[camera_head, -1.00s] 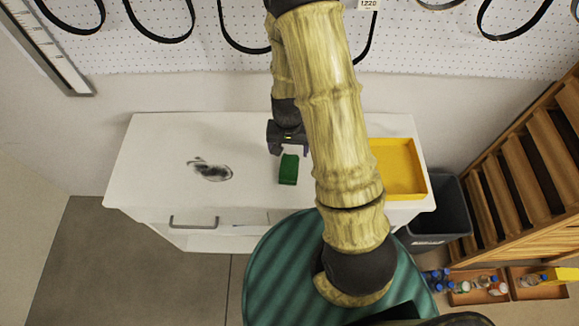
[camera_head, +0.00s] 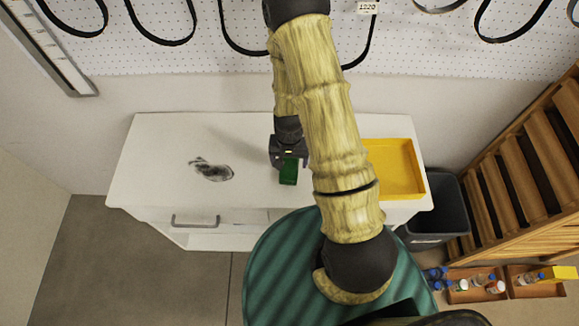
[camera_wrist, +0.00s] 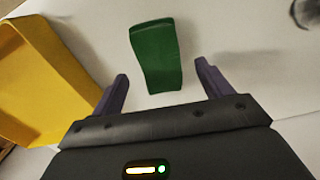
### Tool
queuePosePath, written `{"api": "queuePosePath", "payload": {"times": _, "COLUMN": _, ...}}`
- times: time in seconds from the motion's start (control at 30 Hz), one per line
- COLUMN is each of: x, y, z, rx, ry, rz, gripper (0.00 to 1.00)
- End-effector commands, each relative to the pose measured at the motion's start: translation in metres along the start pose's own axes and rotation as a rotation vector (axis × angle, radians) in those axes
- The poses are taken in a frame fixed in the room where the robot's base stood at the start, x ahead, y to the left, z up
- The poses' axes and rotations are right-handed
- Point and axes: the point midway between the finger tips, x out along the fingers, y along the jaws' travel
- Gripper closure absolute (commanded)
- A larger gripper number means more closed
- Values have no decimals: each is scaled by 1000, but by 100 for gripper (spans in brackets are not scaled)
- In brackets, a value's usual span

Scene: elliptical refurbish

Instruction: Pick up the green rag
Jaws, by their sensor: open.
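The green rag (camera_head: 289,174) lies on the white cabinet top (camera_head: 150,150), left of the yellow tray. In the wrist view the rag (camera_wrist: 156,55) is a folded strip with its near end in front of the gap between my fingers. My gripper (camera_head: 289,163) is over the far end of the rag in the head view and hides part of it. In the wrist view my gripper (camera_wrist: 160,85) is open, with one finger on each side of the rag's near end and nothing held.
A yellow tray (camera_head: 415,170) sits on the right of the cabinet top. A grey bin (camera_head: 450,207) and wooden shelving (camera_head: 530,165) stand to the right.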

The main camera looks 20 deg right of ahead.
Motion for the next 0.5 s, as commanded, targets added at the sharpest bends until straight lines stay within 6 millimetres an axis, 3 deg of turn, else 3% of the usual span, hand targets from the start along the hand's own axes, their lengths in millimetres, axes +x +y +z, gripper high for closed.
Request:
{"api": "queuePosePath", "payload": {"times": 0.3, "x": 29, "y": 1, "z": 2, "rx": 0, "ry": -1, "rz": 1, "gripper": 22}}
{"api": "queuePosePath", "payload": {"times": 0.5, "x": 33, "y": 1, "z": 2, "rx": 0, "ry": 1, "rz": 0, "gripper": 22}}
